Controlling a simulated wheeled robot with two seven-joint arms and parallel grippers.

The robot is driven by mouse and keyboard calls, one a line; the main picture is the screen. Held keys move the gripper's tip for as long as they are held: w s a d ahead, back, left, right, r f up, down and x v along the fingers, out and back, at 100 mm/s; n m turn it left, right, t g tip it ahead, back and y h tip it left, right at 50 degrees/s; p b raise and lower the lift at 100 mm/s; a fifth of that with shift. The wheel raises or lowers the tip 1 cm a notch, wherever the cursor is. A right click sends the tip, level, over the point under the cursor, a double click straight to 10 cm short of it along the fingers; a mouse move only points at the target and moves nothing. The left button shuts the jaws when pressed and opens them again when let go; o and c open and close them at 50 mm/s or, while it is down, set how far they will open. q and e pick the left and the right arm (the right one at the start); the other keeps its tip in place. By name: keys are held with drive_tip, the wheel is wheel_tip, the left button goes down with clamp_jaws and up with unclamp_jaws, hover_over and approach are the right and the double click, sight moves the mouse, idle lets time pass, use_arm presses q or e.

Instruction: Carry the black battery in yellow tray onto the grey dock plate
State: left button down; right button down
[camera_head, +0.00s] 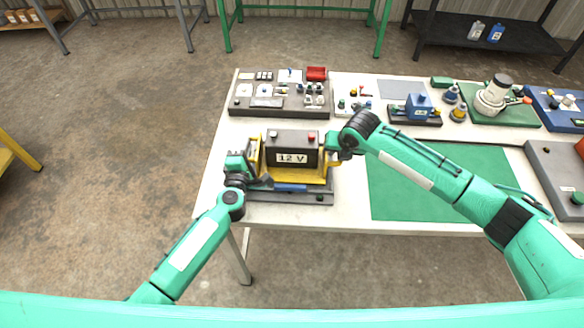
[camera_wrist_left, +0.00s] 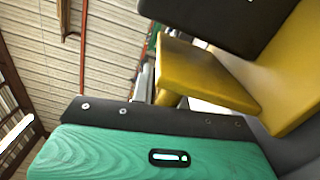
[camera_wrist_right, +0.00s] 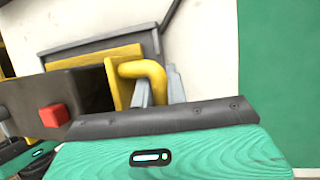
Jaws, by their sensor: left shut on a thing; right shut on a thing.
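The black battery (camera_head: 290,147), with a "12 V" label and a red terminal, sits upright in the yellow tray (camera_head: 293,174). The tray is over the grey dock plate (camera_head: 292,198) at the table's left front; I cannot tell whether it touches the plate. My left gripper (camera_head: 247,165) is shut on the tray's left side. My right gripper (camera_head: 333,149) is shut on the tray's right handle, a yellow bar in the right wrist view (camera_wrist_right: 145,72). The left wrist view shows yellow tray walls (camera_wrist_left: 205,75) close up; the left fingertips are hidden there.
A blue-handled item (camera_head: 290,187) lies at the tray's front. Behind stands a grey panel with switches (camera_head: 262,105). A green mat (camera_head: 400,200) lies bare to the right. A grey box (camera_head: 560,175) stands at the far right. The table's front edge is close to the plate.

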use_arm(q)
drive_tip(key=shift+f, duration=0.15)
use_arm(e)
drive_tip(key=shift+f, duration=0.3)
use_arm(q)
drive_tip(key=c, duration=1.8)
unclamp_jaws()
drive_tip(key=shift+a+f, duration=0.1)
drive_tip(key=shift+f, duration=0.1)
use_arm(e)
drive_tip(key=c, duration=1.8)
unclamp_jaws()
drive_tip(key=shift+d+f, duration=0.1)
drive_tip(key=shift+f, duration=0.05)
drive_tip(key=shift+c, duration=0.2)
use_arm(q)
drive_tip(key=o, duration=0.4)
drive_tip(key=shift+r, duration=0.15)
use_arm(e)
drive_tip(key=o, duration=0.4)
drive_tip(key=shift+o, duration=0.2)
use_arm(q)
drive_tip(key=shift+s, duration=0.2)
drive_tip(key=s, duration=0.7)
drive_tip(key=shift+s+a, duration=0.25)
drive_tip(key=shift+s, duration=0.05)
use_arm(e)
drive_tip(key=shift+s+r, duration=0.1)
drive_tip(key=shift+r, duration=0.15)
drive_tip(key=v, duration=1.2)
